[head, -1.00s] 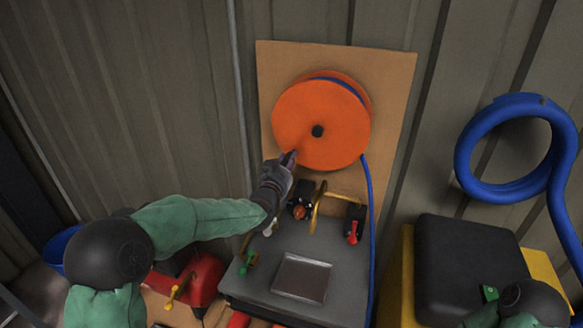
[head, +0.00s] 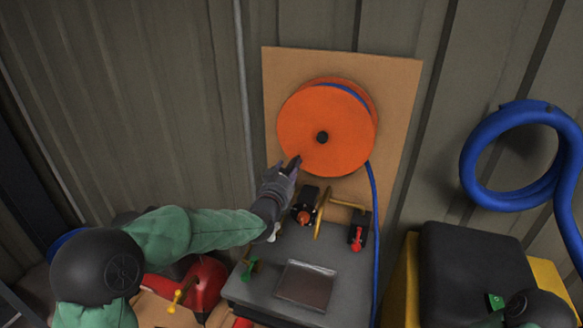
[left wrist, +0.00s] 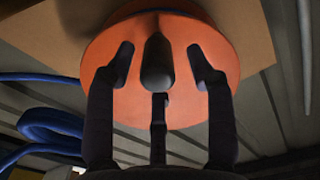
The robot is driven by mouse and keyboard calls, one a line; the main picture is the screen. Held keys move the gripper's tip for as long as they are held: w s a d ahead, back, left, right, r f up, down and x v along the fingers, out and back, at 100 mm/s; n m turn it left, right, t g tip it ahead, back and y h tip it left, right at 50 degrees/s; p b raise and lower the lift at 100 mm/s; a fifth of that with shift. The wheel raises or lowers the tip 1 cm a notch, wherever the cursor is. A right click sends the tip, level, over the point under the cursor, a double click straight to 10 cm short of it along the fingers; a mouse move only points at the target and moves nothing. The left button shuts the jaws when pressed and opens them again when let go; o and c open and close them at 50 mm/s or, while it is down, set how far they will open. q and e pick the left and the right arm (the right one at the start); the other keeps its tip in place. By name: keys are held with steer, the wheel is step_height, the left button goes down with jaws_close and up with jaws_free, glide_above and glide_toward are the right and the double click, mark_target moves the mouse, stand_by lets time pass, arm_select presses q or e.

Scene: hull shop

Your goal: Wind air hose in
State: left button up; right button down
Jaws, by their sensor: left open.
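The orange hose reel (head: 312,112) has a black hub and is mounted on a tan board. The blue air hose (head: 373,215) shows at the reel's upper edge and hangs down from its right side. My left gripper (head: 290,168) is at the reel's lower left edge. In the left wrist view, a dark rounded handle (left wrist: 157,64) stands out from the orange disc between the spread fingers of my left gripper (left wrist: 161,75). The fingers are open, with gaps to the handle visible on both sides. My right gripper is not in view.
A grey bench (head: 250,290) with a metal tray (head: 305,285) stands below the reel. Valves with red (head: 356,236) and green (head: 249,270) handles sit near it. A thick blue coil (head: 470,160) hangs at the right, above a black-topped yellow box (head: 475,265).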

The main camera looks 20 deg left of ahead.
arm_select(q)
steer(key=s, duration=0.9)
steer(key=shift+s+a, duration=0.15)
steer(key=shift+s, duration=0.25)
steer(key=shift+r, duration=0.15)
